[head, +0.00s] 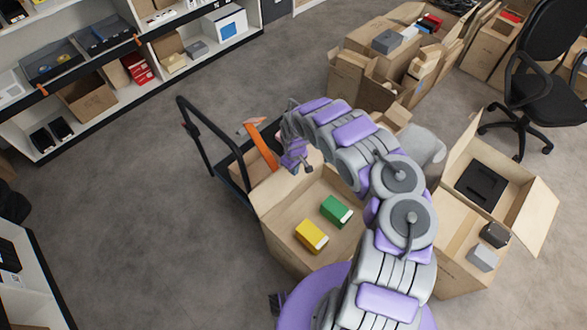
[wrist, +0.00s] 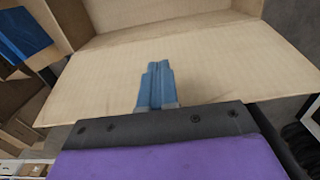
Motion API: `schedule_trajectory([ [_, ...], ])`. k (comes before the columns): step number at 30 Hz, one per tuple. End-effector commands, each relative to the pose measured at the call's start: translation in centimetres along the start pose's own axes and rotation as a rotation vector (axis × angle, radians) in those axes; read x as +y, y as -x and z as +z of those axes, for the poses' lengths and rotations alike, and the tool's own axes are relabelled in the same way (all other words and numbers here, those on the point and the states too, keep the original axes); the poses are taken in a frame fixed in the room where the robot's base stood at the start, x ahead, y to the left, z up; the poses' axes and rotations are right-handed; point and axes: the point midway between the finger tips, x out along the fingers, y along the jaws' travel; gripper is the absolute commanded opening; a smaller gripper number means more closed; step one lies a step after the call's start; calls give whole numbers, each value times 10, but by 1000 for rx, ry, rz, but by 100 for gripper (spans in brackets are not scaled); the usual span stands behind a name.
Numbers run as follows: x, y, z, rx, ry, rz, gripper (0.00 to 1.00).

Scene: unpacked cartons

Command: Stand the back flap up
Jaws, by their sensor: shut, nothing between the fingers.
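The open carton (head: 290,235) stands in the middle of the head view, with a green box (head: 336,210) and a yellow box (head: 311,236) inside. My gripper (head: 297,163) is over the carton's far edge, and my arm hides part of that side. In the wrist view a wide tan cardboard panel, which looks like the back flap (wrist: 225,60), spreads out beyond my gripper (wrist: 157,68). The blue fingers are shut together with nothing between them, in front of the panel. Whether they touch it I cannot tell.
A hand truck with a black handle (head: 193,140) stands behind the carton, next to an orange piece (head: 262,145). Another open carton (head: 470,235) is close on the right. Stacked cartons (head: 350,75) stand at the back. The floor on the left is clear.

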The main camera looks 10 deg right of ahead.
Motion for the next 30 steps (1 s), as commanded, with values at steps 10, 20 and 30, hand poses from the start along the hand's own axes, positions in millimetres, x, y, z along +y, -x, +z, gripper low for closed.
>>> schedule_trajectory([
  [10,0,37,6,0,-1,-1,0],
  [20,0,66,12,3,0,1,0],
  [30,0,66,13,2,0,1,0],
])
